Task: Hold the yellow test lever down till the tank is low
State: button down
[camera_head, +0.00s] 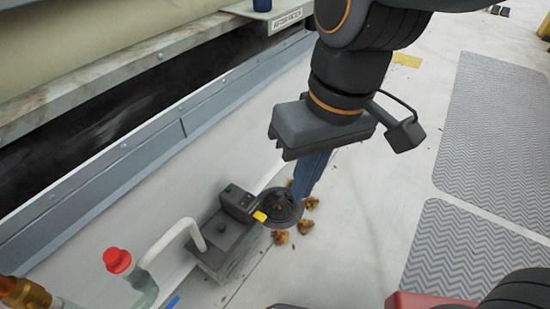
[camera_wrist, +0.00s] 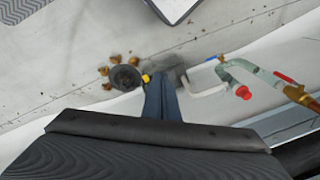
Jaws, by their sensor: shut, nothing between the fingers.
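The yellow test lever (camera_head: 260,216) sticks out from the dark switch block on top of a low grey tank (camera_head: 222,242) on the floor. It also shows in the wrist view (camera_wrist: 146,78), just left of the fingertips. My gripper (camera_head: 302,192) points down with its blue-grey fingers shut and empty. In the head view the fingertips appear above and right of the lever, over the far side of a round black drain (camera_head: 277,209). In the wrist view the fingers (camera_wrist: 162,82) cover part of the tank. I see no clear contact with the lever. The tank's water level is hidden.
Brown leaves (camera_head: 305,226) lie around the drain. A pale pipe (camera_head: 172,238) rises from the tank toward a red-capped valve (camera_head: 117,261) and brass fitting (camera_head: 25,294). The cooler wall (camera_head: 150,150) stands along the left. Grey mats (camera_head: 490,130) lie right, with bare floor between.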

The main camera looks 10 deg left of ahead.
jog(key=w+a+f+n, duration=0.3)
jog(key=w+a+n, duration=0.1)
jog(key=w+n, duration=0.15)
jog(key=n+h+p, duration=0.2)
jog(key=n+p, duration=0.1)
jog(key=n, duration=1.5)
send_over(262, 218)
notch_tip(262, 218, down, 19)
jog(key=shift+w+f+n, duration=0.15)
jog(key=shift+n, duration=0.2)
notch_tip(262, 218, down, 14)
jog(key=b, duration=0.7)
